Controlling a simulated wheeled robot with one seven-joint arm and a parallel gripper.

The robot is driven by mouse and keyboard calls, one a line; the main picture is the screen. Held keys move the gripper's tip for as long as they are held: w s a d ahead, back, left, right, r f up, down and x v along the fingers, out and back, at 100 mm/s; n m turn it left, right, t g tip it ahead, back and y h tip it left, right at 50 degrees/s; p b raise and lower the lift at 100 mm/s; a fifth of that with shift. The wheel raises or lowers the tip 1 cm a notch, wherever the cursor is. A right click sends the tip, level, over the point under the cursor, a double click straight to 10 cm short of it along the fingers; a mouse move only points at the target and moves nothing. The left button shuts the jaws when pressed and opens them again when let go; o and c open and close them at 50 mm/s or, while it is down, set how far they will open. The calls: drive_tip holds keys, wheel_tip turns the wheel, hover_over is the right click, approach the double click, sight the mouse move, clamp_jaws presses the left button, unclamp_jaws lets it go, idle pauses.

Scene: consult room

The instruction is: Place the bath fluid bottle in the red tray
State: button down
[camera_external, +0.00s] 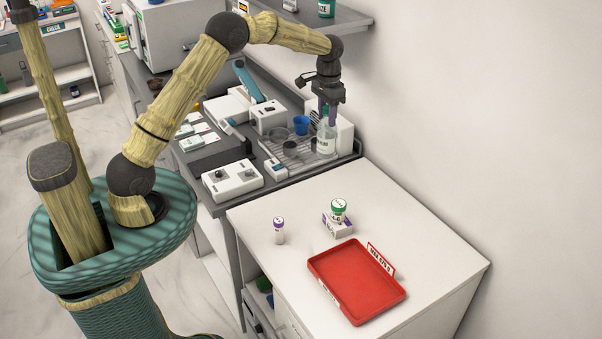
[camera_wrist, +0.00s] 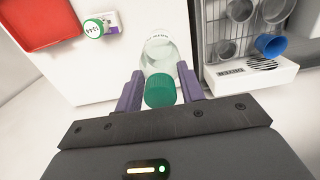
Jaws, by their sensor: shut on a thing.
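A clear bottle with a white label and green cap, the likely bath fluid bottle (camera_external: 326,140), hangs upright from my gripper (camera_external: 327,105). My gripper's purple fingers are shut on it near the cap; in the wrist view the bottle (camera_wrist: 160,57) shows between the fingertips (camera_wrist: 160,88). In the external view it appears in front of a white box by the wire rack. Its height above the surface is hard to tell. The empty red tray (camera_external: 352,284) lies on the white counter, well away from the bottle; its corner (camera_wrist: 38,22) shows in the wrist view.
The rack holds a blue cup (camera_external: 301,125) and several vessels. The counter's right side is clear.

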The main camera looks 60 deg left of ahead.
drive_tip(key=s+d+m+b, duration=0.1)
drive_tip(key=s+d, duration=0.4)
drive_tip(key=d, duration=0.7)
drive_tip(key=s+d+m+b, duration=0.15)
drive_tip(key=s+d, duration=0.25)
drive_tip(key=d, duration=0.8)
drive_tip(key=s+d+b, duration=0.2)
drive_tip(key=s+d, duration=0.3)
drive_tip(key=d, duration=0.7)
wheel_tip(320, 180, down, 11)
drive_tip(key=p, duration=0.2)
drive_tip(key=shift+a+f, duration=0.15)
wheel_tip(320, 180, down, 4)
drive_tip(key=shift+r+p, duration=0.1)
drive_tip(key=shift+p, duration=0.7)
